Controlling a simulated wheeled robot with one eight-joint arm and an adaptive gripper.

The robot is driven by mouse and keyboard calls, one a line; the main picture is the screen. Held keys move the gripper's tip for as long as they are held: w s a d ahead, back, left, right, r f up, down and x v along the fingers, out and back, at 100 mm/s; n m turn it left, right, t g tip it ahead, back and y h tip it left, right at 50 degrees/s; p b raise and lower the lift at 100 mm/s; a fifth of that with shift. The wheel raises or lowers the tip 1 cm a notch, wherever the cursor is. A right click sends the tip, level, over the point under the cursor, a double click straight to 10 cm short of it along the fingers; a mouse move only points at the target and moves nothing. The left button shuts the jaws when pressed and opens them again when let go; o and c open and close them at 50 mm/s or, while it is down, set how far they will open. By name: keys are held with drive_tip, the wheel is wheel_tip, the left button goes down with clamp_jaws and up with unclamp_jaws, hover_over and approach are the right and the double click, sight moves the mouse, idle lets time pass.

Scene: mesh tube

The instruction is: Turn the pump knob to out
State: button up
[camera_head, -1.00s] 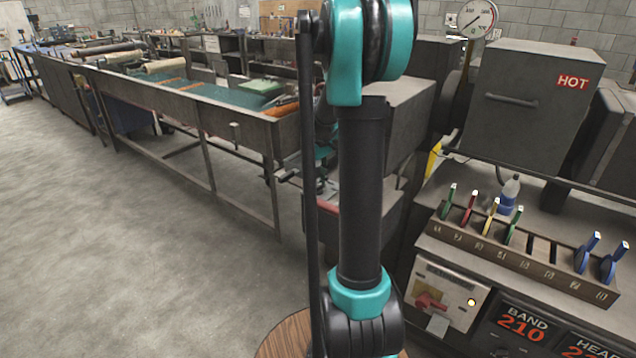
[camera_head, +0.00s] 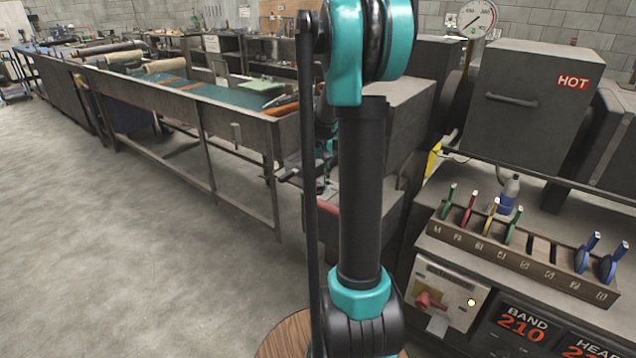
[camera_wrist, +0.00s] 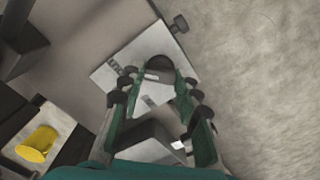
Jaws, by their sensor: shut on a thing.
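In the wrist view, the two green fingers of my gripper (camera_wrist: 158,77) reach toward a pale plate (camera_wrist: 106,73) with dark lettering on it. A dark round knob (camera_wrist: 160,62) shows between the fingertips, and my gripper is shut on it. The lettering is too small to read fully, so I cannot tell the knob's setting. In the head view, my own arm hides most of the gripper and the knob.
A yellow cylinder (camera_wrist: 37,144) sits at the lower left of the wrist view. In the head view, a red knob (camera_head: 430,301) on a panel, a rack (camera_head: 520,262) with coloured handles and a HOT box (camera_head: 525,105) stand right. Open floor (camera_head: 120,230) lies left.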

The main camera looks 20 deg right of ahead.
sight(318, 185)
drive_tip(key=shift+m, duration=0.3)
drive_tip(key=o, duration=1.1)
wheel_tip(318, 185, up, 12)
drive_tip(key=shift+r, duration=0.1)
idle(0.5)
